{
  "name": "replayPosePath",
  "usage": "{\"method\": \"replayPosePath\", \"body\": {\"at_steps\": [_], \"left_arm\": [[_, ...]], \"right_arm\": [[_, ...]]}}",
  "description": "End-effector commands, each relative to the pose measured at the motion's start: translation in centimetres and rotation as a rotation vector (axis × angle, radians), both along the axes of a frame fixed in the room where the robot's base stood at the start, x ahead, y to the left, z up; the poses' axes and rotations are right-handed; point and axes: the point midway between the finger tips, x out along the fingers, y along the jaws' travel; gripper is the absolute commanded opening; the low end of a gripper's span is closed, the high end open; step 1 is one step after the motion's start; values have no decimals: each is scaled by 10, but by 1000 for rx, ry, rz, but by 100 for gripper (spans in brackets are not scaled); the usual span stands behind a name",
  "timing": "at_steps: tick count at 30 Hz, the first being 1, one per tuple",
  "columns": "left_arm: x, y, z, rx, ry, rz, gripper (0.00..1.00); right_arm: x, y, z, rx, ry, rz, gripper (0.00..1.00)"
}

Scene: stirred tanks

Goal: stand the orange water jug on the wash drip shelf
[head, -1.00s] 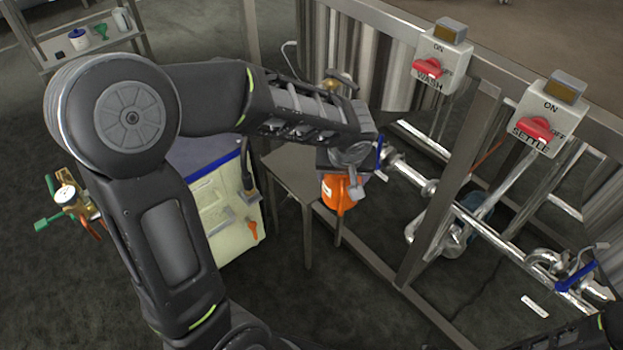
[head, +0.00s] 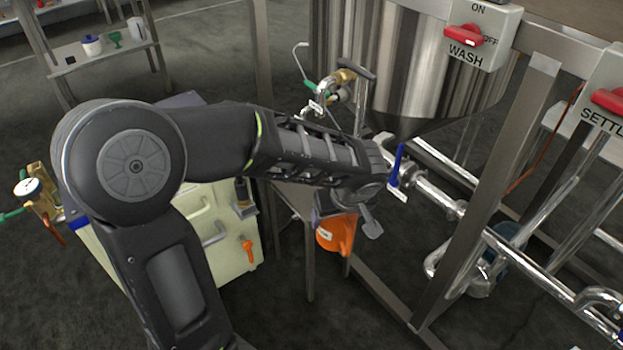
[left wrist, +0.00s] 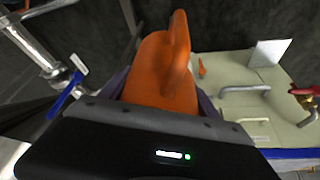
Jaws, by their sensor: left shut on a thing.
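The orange water jug (head: 338,236) hangs below my left gripper (head: 338,207), which is shut on it. In the left wrist view the jug (left wrist: 158,78) lies between the fingers, its handle side toward the top. A small steel stand (head: 290,197) shows beside the jug under my forearm; it may be the wash drip shelf, but its top is mostly hidden. The jug appears apart from it, in front of a leg. My right gripper is not in view.
A steel tank with the red WASH switch (head: 463,38) stands behind. Piping with a blue-handled valve (head: 397,165) runs close right of my gripper. A pale cabinet (head: 228,245) stands left of the jug. Steel frame posts (head: 480,200) stand at right.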

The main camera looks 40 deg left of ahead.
Motion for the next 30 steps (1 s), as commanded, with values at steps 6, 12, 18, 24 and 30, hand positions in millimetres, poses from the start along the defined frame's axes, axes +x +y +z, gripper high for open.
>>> {"method": "replayPosePath", "body": {"at_steps": [6, 12, 18, 24, 30], "left_arm": [[14, 16, 0, 0, -2, 3, 0], [44, 54, 0, 0, -3, 5, 0], [79, 98, -1, 1, -2, 4, 0], [107, 130, 0, 1, -2, 1, 0], [115, 140, 1, 0, -3, -1, 0]], "right_arm": [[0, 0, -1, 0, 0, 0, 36], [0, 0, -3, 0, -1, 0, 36], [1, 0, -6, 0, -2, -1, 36], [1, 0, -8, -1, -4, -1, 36], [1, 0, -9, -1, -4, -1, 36]]}}
